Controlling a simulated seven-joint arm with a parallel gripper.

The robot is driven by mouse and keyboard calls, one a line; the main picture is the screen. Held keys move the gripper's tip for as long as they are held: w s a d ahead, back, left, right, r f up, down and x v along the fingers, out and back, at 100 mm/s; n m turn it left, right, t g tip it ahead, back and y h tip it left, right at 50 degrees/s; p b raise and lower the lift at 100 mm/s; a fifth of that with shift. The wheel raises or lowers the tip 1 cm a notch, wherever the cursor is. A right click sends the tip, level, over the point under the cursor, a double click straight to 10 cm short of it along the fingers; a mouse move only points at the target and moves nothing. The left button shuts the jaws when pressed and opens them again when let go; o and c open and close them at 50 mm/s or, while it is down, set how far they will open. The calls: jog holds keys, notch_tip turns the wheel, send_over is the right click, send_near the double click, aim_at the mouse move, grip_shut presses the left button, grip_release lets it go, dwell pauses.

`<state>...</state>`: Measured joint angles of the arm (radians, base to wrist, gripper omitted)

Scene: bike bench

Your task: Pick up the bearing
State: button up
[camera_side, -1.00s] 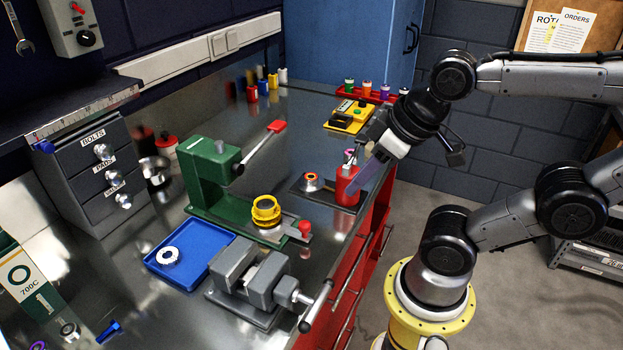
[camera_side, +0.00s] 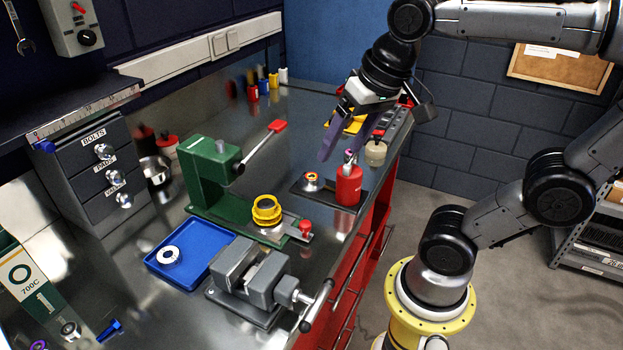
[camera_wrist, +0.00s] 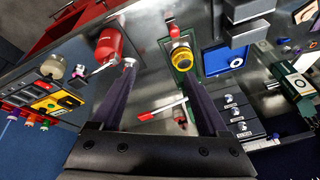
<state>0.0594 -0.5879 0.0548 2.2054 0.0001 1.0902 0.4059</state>
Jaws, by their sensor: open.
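A pale metallic ring (camera_side: 170,255), which looks like the bearing, lies flat in the blue tray (camera_side: 217,238). It also shows in the wrist view (camera_wrist: 236,62). A small silver and orange round part (camera_side: 312,179) sits on a dark plate beside the red bottle (camera_side: 348,187); I cannot tell if it is a bearing too. My gripper (camera_side: 340,150) is open and empty, above the bench near that plate and bottle, well behind and right of the blue tray. In the wrist view my two fingers (camera_wrist: 157,68) are spread apart with only bench between them.
The green press (camera_side: 212,185) with a yellow ringed part (camera_side: 266,210) and a red-tipped lever stands between my gripper and the tray. A grey vise (camera_side: 252,285) is beside the tray's right edge. Grey drawers (camera_side: 95,170) stand at left. A cream pot (camera_side: 376,152) is near my gripper.

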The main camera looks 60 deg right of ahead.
jog(key=w+d+r+m+g, duration=0.1)
jog(key=w+d+m+g, duration=0.15)
jog(key=w, duration=0.35)
jog(key=m+g, duration=0.2)
jog(key=m, duration=0.3)
send_over(311, 179)
notch_tip(311, 179, down, 5)
jog(key=shift+n, duration=0.25)
jog(key=f, duration=0.7)
jog(key=shift+w+d+f, duration=0.15)
jog(key=shift+d+f, duration=0.35)
jog(key=shift+f, duration=2.85)
grip_shut()
